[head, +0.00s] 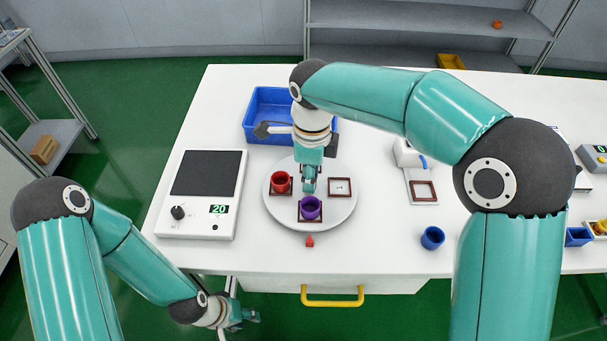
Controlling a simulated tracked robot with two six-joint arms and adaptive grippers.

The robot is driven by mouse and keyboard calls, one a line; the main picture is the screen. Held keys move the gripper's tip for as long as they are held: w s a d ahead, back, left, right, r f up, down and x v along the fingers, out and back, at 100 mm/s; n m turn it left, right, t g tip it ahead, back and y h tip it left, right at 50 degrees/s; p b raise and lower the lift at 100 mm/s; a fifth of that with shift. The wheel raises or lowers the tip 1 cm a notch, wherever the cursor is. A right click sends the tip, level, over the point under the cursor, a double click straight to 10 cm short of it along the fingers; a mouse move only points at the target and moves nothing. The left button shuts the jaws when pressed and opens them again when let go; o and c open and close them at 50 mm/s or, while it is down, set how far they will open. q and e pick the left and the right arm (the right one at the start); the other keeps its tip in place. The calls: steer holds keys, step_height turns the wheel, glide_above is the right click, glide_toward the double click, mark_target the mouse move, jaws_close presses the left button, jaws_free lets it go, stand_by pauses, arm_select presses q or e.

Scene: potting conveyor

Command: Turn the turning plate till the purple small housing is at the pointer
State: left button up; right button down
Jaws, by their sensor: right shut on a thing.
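The round white turning plate (286,216) lies on the white table and bears brown square holders. The purple small housing (311,210) stands upright at the plate's front, in line with the red pointer (310,241) just beyond the rim. A red housing (281,182) sits in the left holder. The right holder (340,187) holds no housing. My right gripper (308,187) is lowered over the plate's middle, just behind the purple housing, and is shut on the plate's middle part, which it hides. My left gripper (243,318) is low in front of the table; its jaw opening is unclear.
A scale (198,222) stands left of the plate and a blue crate (262,103) behind it. A blue cup (432,238) and a device with a brown square frame (423,193) are to the right. A drawer with a yellow handle (333,303) is below the front edge.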

steer(key=shift+w+d+r, duration=0.1)
steer(key=shift+w+r, duration=0.05)
steer(key=shift+w, duration=0.1)
steer(key=c, duration=0.9)
jaws_free()
steer(key=shift+s, duration=0.1)
step_height(320, 180, up, 12)
steer(key=shift+f, duration=0.15)
